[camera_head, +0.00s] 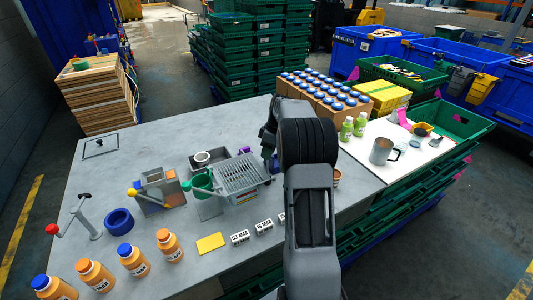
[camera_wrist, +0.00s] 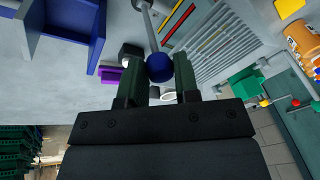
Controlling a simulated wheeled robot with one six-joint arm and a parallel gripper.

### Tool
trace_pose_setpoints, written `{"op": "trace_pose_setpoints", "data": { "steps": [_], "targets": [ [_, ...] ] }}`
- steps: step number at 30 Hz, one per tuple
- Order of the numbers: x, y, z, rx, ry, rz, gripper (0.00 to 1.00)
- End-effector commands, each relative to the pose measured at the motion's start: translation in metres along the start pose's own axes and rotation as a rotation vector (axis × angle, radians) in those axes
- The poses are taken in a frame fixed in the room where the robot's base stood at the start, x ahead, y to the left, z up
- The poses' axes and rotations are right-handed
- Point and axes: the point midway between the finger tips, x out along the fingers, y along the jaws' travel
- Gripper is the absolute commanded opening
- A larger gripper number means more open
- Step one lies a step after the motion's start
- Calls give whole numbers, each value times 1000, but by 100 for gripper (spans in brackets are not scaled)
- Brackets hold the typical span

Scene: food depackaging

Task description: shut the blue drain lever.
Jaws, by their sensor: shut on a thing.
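The blue drain lever is a grey rod with a round blue knob (camera_wrist: 160,67) in the wrist view. My gripper (camera_wrist: 156,62) has its two dark green fingers on either side of the knob and is shut on it. The rod runs up from the knob to a grey fitting beside the slatted grey drain tray. In the head view the drain tray (camera_head: 242,175) stands on the grey table, left of my arm. The lever is hidden there behind my arm.
Near the knob lie a purple piece (camera_wrist: 110,75) and a blue open holder (camera_wrist: 62,35). Orange bottles (camera_head: 168,245) line the table's front left. White labelled blocks (camera_head: 240,237) and a yellow card (camera_head: 210,243) lie in front. A metal jug (camera_head: 381,151) stands right of my arm.

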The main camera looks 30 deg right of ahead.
Motion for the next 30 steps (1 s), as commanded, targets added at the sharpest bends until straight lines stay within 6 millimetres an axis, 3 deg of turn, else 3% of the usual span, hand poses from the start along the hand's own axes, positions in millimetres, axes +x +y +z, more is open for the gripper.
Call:
{"op": "trace_pose_setpoints", "data": {
  "steps": [22, 23, 30],
  "targets": [
    [1, 0, -5, -13, -1, 10, 0],
    [1, 0, -6, -13, 0, 10, 30],
    [1, 0, -6, -13, -1, 7, 53]
  ]
}}
